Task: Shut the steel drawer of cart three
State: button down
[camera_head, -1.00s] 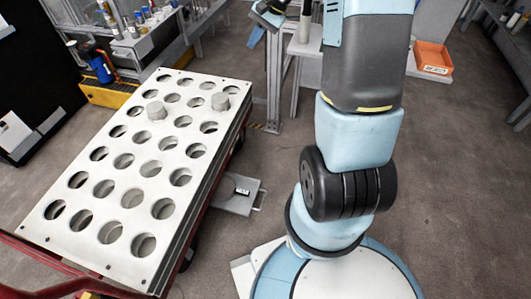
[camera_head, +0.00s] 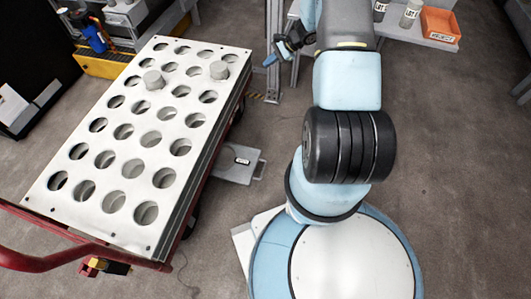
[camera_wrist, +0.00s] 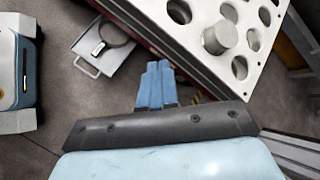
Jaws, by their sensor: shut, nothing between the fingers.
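The steel drawer (camera_head: 228,172) sticks out, open, from the right side of the cart with the white holed top (camera_head: 113,200). It has a bar handle (camera_head: 261,170) at its outer end and a small label inside. In the wrist view the drawer (camera_wrist: 112,63) lies at upper left, with a dark ring-shaped thing in it. My gripper (camera_head: 269,60) is beyond the drawer in the head view, apart from it. Its blue fingers (camera_wrist: 156,68) are together and empty in the wrist view, to the right of the drawer's handle.
Two grey cylinders (camera_head: 152,80) stand on the cart top. A red rail (camera_head: 60,262) runs along the cart's near end. A metal post (camera_head: 273,50) and a shelf with an orange bin (camera_head: 438,25) stand behind. Open floor (camera_head: 460,180) lies right of my base.

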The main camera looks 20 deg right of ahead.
jog(key=s+d+f+m+t, duration=0.1)
jog(key=s+f+m, duration=0.1)
jog(key=f, duration=0.7)
jog(key=s+d+f+m, duration=0.1)
jog(key=s+f+m, duration=0.15)
jog(key=f, duration=0.55)
jog(key=s+d+f+m+t, duration=0.1)
jog(key=s+d+f, duration=0.1)
jog(key=f, duration=0.7)
jog(key=s+a+f+m+h, duration=0.1)
jog(key=s+f+m, duration=0.1)
jog(key=s+f, duration=0.55)
jog(key=s+a+f+m, duration=0.1)
jog(key=s+f+m, duration=0.3)
jog(key=f, duration=0.7)
jog(key=w+a+f+n, duration=0.1)
jog(key=w+a+f, duration=0.4)
jog(key=a+f, duration=0.2)
jog(key=shift+w+a+f+t, duration=0.2)
jog(key=shift+a+t, duration=0.1)
jog(key=shift+a, duration=0.7)
jog(key=shift+a, duration=0.1)
